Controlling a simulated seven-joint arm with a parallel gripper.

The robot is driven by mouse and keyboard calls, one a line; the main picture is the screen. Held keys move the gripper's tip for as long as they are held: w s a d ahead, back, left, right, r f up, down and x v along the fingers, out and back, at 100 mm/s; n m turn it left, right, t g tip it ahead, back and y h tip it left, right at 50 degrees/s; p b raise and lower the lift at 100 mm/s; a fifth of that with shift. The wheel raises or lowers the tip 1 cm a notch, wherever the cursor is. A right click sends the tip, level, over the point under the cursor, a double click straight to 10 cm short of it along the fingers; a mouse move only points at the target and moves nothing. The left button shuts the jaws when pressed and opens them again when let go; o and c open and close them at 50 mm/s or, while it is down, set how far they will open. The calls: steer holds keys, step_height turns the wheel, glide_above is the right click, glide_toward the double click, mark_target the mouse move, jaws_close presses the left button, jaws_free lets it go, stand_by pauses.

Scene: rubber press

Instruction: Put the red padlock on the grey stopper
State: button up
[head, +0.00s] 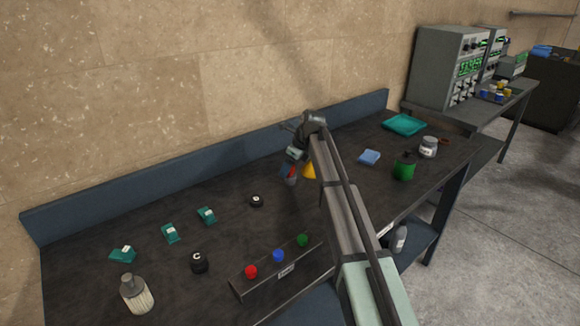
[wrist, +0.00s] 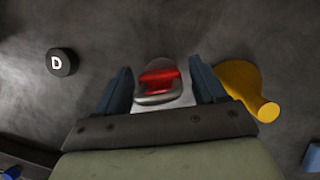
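The red padlock (wrist: 158,79), with a silvery shackle, shows in the wrist view between the two blue fingers of my gripper (wrist: 160,74). The fingers are apart, with a narrow gap on each side of the padlock. A pale grey piece (wrist: 182,100) shows beside and under it; this may be the grey stopper, but its shape is mostly hidden. In the head view my gripper (head: 291,171) is low over the bench, with red and grey showing at its fingers. I cannot tell there whether the padlock touches the stopper.
A yellow funnel-like piece (wrist: 240,84) stands close by the right finger. A black round piece marked D (wrist: 61,62) lies to the left. A button panel (head: 285,270) is at the front edge. A blue block (head: 369,157) and a green pot (head: 404,168) are farther right.

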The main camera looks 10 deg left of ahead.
steer(key=shift+o, duration=0.4)
steer(key=shift+r, duration=0.1)
steer(key=shift+r, duration=0.2)
steer(key=v, duration=1.1)
steer(key=shift+d+r, duration=0.2)
steer(key=shift+r, duration=0.15)
